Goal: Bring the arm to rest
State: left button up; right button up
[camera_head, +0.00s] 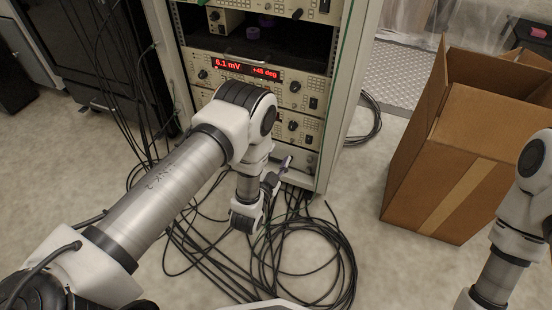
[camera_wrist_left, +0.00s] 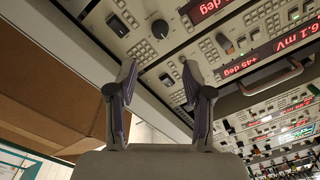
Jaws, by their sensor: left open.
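My left arm reaches in from the left and across the front of the instrument rack. Its left gripper (camera_head: 280,170) is small and partly hidden by my wrist, close to the rack's lower panels. In the left wrist view the left gripper (camera_wrist_left: 160,82) is open, with its two fingers apart and nothing between them. Beyond the fingers are the rack's panels (camera_wrist_left: 172,45), with knobs and buttons. My right arm (camera_head: 510,235) shows at the right edge; its gripper is out of view.
The instrument rack (camera_head: 340,95) has a red display (camera_head: 248,70) reading 6.1 mV and +45 deg. Loose black cables (camera_head: 300,255) lie coiled on the floor below it. An open cardboard box (camera_head: 455,170) stands on the right.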

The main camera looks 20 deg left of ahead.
pick_arm(q)
jog(key=shift+s, duration=0.7)
